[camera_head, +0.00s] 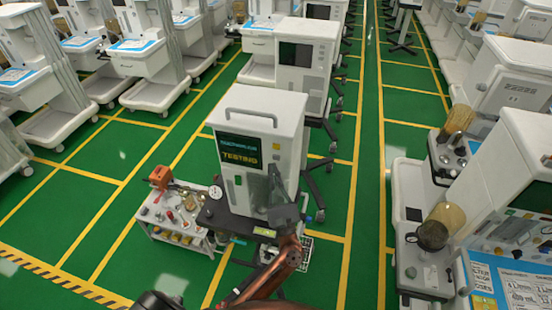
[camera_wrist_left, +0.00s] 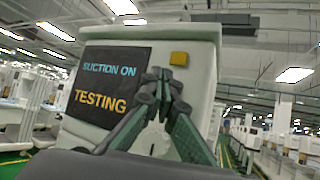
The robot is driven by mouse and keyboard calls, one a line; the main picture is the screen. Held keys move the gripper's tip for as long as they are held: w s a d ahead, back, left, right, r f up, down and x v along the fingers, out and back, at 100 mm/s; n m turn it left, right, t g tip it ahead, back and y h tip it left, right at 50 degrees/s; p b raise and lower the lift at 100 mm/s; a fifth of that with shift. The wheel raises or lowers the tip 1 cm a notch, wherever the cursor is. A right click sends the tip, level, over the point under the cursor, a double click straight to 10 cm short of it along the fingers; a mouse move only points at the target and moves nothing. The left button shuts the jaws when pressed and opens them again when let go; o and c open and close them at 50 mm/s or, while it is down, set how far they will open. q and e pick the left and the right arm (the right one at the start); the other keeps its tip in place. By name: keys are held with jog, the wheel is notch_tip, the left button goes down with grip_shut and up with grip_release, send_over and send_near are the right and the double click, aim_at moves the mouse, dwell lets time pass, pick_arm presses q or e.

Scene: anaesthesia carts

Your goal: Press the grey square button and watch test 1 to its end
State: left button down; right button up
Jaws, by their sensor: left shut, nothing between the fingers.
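The white machine (camera_head: 282,110) stands on a dark-topped cart in the middle of the head view. Its dark screen (camera_head: 240,151) shows TESTING in yellow; the line above is too small to read there. In the left wrist view the screen (camera_wrist_left: 112,80) reads SUCTION ON and TESTING. My left gripper (camera_head: 276,172) is at the machine's front, right of the screen, with its fingers shut and empty. Its closed fingertips also show in the wrist view (camera_wrist_left: 163,80), below an amber square (camera_wrist_left: 179,58). I see no grey square button; the fingers cover part of the front. Contact cannot be told.
A round gauge (camera_head: 215,192) is at the machine's left front. More white machines stand behind and at right. Green floor with yellow lines is free between rows.

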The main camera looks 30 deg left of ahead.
pick_arm(q)
jog(key=s, duration=0.2)
jog(key=s+d, duration=0.1)
jog(key=shift+s, duration=0.35)
dwell(0.6)
